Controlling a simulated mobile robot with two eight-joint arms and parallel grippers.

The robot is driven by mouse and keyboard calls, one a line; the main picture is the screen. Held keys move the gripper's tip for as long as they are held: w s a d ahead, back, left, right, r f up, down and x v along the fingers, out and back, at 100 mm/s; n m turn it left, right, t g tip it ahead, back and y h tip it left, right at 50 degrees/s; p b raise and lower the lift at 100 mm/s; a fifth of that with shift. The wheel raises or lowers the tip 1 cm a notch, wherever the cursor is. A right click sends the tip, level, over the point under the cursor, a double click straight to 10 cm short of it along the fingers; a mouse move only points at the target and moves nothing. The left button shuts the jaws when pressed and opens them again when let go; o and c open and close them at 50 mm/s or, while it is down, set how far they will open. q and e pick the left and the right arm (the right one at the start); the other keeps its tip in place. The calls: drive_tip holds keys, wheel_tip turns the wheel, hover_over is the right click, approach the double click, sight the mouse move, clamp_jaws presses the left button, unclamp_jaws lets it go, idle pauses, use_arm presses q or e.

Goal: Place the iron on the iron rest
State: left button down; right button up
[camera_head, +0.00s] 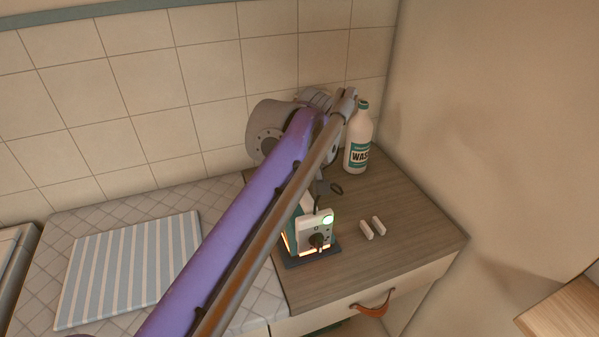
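A teal and white appliance (318,224) that looks like the iron stands upright on the wooden counter. It has a white panel with a green light and a dark knob. A dark plate (325,252), perhaps the iron rest, lies under it, with an orange glow along the lower edges. My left arm crosses from the lower left and hides the appliance's left and upper parts. Its grey wrist is at the back. The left gripper (321,188) seems to point down just above the appliance, mostly hidden, so its fingers and any contact cannot be told. My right gripper is out of view.
A white and teal WASH bottle (357,146) stands at the back right. Two small white bars (372,228) lie right of the appliance. A striped cloth (125,268) lies on a quilted mat (50,230) at left. A leather-pull drawer (372,304) is below; the counter's right side is clear.

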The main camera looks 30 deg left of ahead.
use_arm(q)
drive_tip(key=shift+f, duration=0.5)
drive_tip(key=c, duration=0.6)
unclamp_jaws()
drive_tip(key=shift+f, duration=0.1)
drive_tip(key=shift+o, duration=0.2)
drive_tip(key=p+v, duration=0.2)
drive_tip(key=v, duration=1)
